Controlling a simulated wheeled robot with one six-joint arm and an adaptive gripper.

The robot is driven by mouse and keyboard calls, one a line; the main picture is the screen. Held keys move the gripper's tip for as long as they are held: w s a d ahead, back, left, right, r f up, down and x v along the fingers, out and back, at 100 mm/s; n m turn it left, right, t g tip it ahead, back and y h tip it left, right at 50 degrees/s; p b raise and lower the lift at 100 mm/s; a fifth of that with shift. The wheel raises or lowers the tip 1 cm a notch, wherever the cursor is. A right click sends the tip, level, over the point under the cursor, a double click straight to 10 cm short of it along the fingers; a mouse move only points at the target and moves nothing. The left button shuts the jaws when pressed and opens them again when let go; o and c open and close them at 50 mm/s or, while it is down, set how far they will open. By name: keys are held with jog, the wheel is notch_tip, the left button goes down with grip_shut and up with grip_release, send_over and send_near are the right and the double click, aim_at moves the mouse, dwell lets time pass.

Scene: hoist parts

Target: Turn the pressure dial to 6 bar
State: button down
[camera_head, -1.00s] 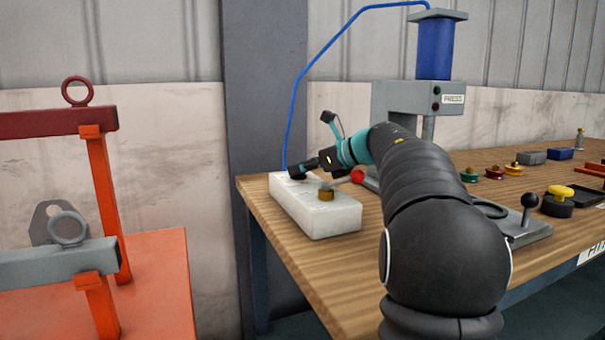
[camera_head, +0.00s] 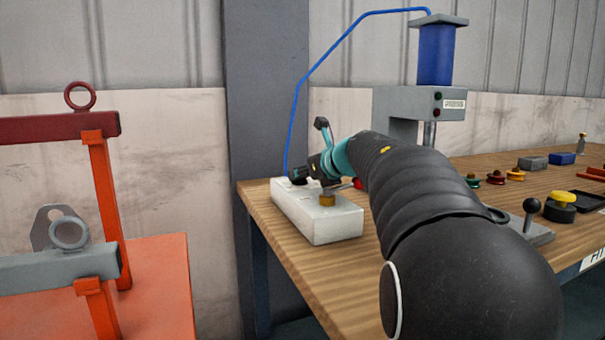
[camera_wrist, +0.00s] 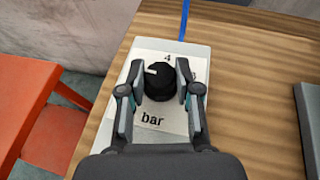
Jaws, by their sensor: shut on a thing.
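The pressure dial (camera_wrist: 160,84) is a round black knob with a white pointer mark, on a pale label plate (camera_wrist: 152,127) printed "4" and "bar". In the wrist view the mark points to the upper left, left of the "4". My gripper (camera_wrist: 160,68) is shut on the dial, one finger on each side. In the head view my gripper (camera_head: 301,174) is at the far end of the white box (camera_head: 325,228) and hides most of the dial.
A brass-coloured knob (camera_head: 327,199) sits on the near end of the box. A blue hose (camera_head: 297,95) runs up from the box to the press (camera_head: 408,103). The wooden bench (camera_head: 262,212) holds small parts at the right. An orange frame (camera_head: 107,210) stands at the left.

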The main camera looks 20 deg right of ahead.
jog(key=c, duration=0.8)
grip_release()
jog(key=v, duration=1.2)
